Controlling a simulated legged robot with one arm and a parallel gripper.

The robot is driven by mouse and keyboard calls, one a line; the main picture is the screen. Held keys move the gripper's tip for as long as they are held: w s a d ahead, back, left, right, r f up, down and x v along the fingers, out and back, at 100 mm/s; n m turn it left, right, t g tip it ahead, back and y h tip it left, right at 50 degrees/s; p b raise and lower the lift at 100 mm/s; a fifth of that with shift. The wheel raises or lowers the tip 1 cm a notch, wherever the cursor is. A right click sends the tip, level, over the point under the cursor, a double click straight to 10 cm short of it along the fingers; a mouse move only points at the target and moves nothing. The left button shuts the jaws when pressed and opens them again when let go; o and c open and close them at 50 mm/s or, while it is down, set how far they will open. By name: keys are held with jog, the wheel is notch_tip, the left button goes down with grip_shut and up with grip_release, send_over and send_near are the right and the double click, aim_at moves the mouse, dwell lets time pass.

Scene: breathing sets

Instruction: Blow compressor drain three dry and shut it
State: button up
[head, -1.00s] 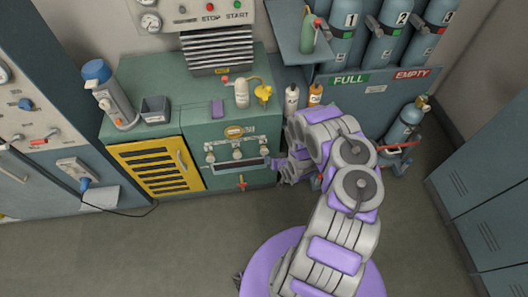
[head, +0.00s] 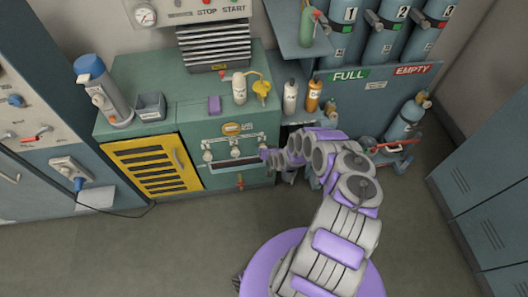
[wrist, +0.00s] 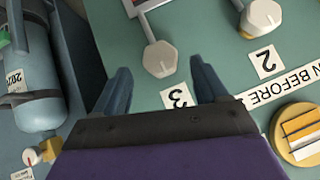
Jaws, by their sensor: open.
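The drain three knob (wrist: 160,58), a pale grey faceted knob on a short stem, sits on the green compressor front above an upside-down "3" label (wrist: 178,97) in the wrist view. My gripper (wrist: 160,68) is open, with one dark finger on each side below the knob; I cannot tell whether they touch it. In the head view my gripper (head: 267,155) is at the right end of the row of knobs, by the drain three knob (head: 261,141). The drain two knob (wrist: 262,18) is to the right in the wrist view. Flow from the drain is not visible.
A pale-edged dark slot (head: 236,165) lies under the knobs, with a red valve (head: 240,182) below. Bottles (head: 290,95) and a yellow oil can (head: 262,88) stand above. A loose cylinder (head: 408,120) is at right. The floor (head: 190,245) in front is clear.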

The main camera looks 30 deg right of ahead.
jog(key=shift+b+x, duration=0.35)
jog(key=shift+x, duration=1.2)
jog(key=shift+c, duration=0.2)
jog(key=c, duration=1)
